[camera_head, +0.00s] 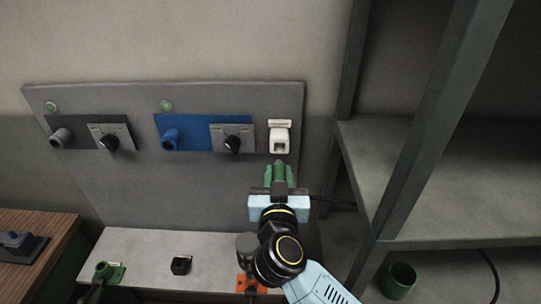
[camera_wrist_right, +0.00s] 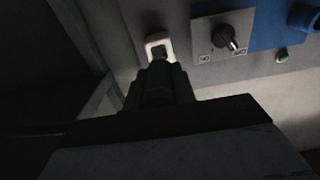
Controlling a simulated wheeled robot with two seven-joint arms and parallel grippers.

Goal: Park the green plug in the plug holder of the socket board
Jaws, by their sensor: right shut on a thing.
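The green plug (camera_head: 279,174) is held in my right gripper (camera_head: 279,188), which is shut on it. The plug points up toward the board, just below the white plug holder (camera_head: 280,138). In the right wrist view the dark green plug (camera_wrist_right: 160,86) lines up with the white holder (camera_wrist_right: 158,46), its tip at or just in front of the holder's lower edge. I cannot tell whether they touch. The socket board (camera_head: 215,185) is grey and leans at the back, with the holder at its upper right. My left gripper is not in view.
Left of the holder are a blue socket panel (camera_head: 190,120) and a dark socket panel (camera_head: 75,130), each with a black knob. A shelf unit (camera_head: 410,140) stands close on the right, with a green cup (camera_head: 399,280) low in it. A grey ledge (camera_head: 150,250) runs below the board.

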